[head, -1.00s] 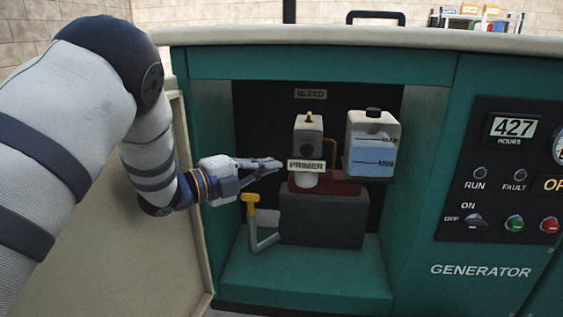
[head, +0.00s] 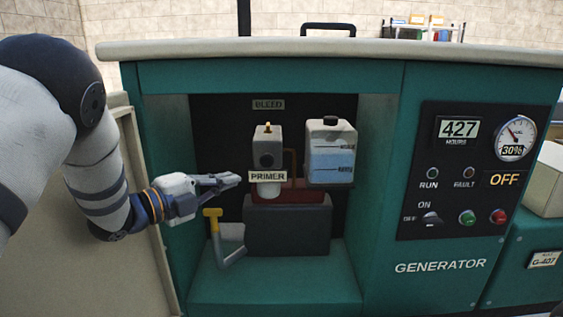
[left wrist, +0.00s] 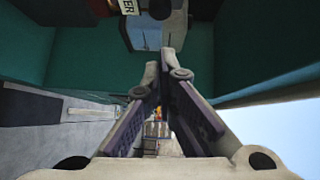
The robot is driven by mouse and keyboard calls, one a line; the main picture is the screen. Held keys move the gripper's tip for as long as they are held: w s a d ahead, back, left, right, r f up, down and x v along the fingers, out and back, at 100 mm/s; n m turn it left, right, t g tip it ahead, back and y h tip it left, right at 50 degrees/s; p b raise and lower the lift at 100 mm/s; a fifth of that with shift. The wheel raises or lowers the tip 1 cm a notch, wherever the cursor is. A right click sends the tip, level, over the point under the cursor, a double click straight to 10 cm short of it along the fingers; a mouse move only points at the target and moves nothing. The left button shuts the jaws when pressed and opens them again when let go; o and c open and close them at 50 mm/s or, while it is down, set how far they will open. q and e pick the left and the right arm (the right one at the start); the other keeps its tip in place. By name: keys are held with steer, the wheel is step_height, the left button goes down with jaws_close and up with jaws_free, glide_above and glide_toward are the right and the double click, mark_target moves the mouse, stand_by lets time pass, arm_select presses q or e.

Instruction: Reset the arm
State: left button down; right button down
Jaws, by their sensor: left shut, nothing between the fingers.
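My left gripper (head: 238,179) reaches into the left side of the open bay of the green generator (head: 385,262). Its fingers are shut with nothing between them, and they also show in the left wrist view (left wrist: 166,65). The fingertips point right, just left of the white PRIMER label (head: 268,176) on the grey primer unit (head: 267,147). Whether they touch it I cannot tell. A tank with blue liquid (head: 331,165) stands right of the primer. A bent lever with a yellow handle (head: 213,222) is below the gripper. My right gripper is not in view.
The open beige door (head: 95,240) stands at the left, beside my left arm. The bay's walls enclose the space around the primer. The control panel (head: 466,170) at the right reads 427 hours, 30% and OFF. The bay floor (head: 280,285) in front is clear.

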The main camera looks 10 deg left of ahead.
arm_select(q)
steer(key=s+f+n+g+y, duration=0.3)
steer(key=s+f+n, duration=0.45)
steer(key=f, duration=0.55)
steer(key=s+f+n+g+y, duration=0.35)
steer(key=s+f+n, duration=0.35)
steer(key=f, duration=0.6)
steer(key=s+d+f+n+g+y+p, duration=0.15)
steer(key=s+f, duration=0.25)
steer(key=s, duration=0.4)
steer(key=s+f+n+g, duration=0.3)
steer(key=s, duration=0.5)
steer(key=s+d+n+g+y, duration=0.1)
steer(key=s+n+g, duration=0.4)
steer(key=s, duration=1.6)
steer(key=shift+d+f+g, duration=0.3)
steer(key=shift+d+g, duration=0.3)
steer(key=shift+g, duration=0.2)
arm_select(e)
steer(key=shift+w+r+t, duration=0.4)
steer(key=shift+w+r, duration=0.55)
